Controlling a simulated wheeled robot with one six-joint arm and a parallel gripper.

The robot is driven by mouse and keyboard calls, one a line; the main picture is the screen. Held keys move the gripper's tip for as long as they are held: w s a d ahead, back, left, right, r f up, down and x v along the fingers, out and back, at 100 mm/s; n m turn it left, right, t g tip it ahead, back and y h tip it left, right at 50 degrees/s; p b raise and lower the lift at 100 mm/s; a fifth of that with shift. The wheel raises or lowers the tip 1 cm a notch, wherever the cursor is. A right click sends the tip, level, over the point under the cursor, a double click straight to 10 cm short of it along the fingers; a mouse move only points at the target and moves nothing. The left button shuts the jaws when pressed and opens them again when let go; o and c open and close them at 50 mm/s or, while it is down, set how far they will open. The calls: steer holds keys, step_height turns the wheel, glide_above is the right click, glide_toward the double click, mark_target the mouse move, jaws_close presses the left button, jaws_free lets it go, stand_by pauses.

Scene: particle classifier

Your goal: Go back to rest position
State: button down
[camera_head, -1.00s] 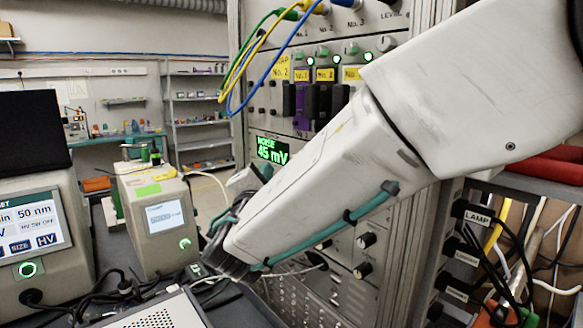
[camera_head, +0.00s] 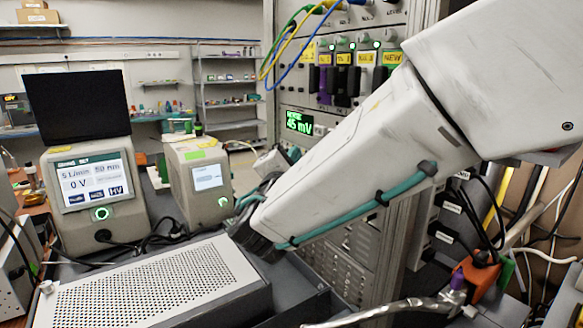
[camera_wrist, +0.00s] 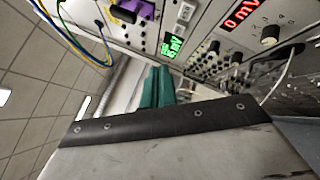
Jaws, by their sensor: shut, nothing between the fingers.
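My gripper (camera_wrist: 158,88) shows in the wrist view as teal fingers close together, with nothing between them. It is in free air, and the panel front of the instrument rack (camera_wrist: 215,45) lies beyond it. In the camera_head view my arm reaches in from the right, across the rack (camera_head: 398,235), down to a dark wrist at the middle. The fingertips are not clear in that view.
A perforated metal box (camera_head: 150,285) lies in front of my wrist. A touchscreen device (camera_head: 92,190) and a smaller grey device (camera_head: 205,185) stand at left. Blue and yellow cables (camera_head: 290,40) hang at the rack. Labelled sockets and loose cables (camera_head: 480,230) crowd the right.

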steer(key=s+d+f+m+g+h, duration=0.1)
steer(key=s+d+f+m+g, duration=0.4)
steer(key=d, duration=0.3)
steer(key=s+d+f+m+g+h, duration=0.2)
steer(key=s+d+f+m+g, duration=0.1)
steer(key=s+d+g, duration=0.4)
steer(key=s+d+f+m+g+h, duration=0.1)
steer(key=s+d+f+m+g, duration=0.35)
steer(key=d, duration=0.45)
steer(key=s+d+m+g+y, duration=0.2)
steer(key=s+m+y, duration=0.6)
steer(key=s, duration=0.8)
steer(key=shift+r+m+y, duration=0.25)
steer(key=shift+m+y, duration=0.05)
steer(key=shift+m, duration=0.45)
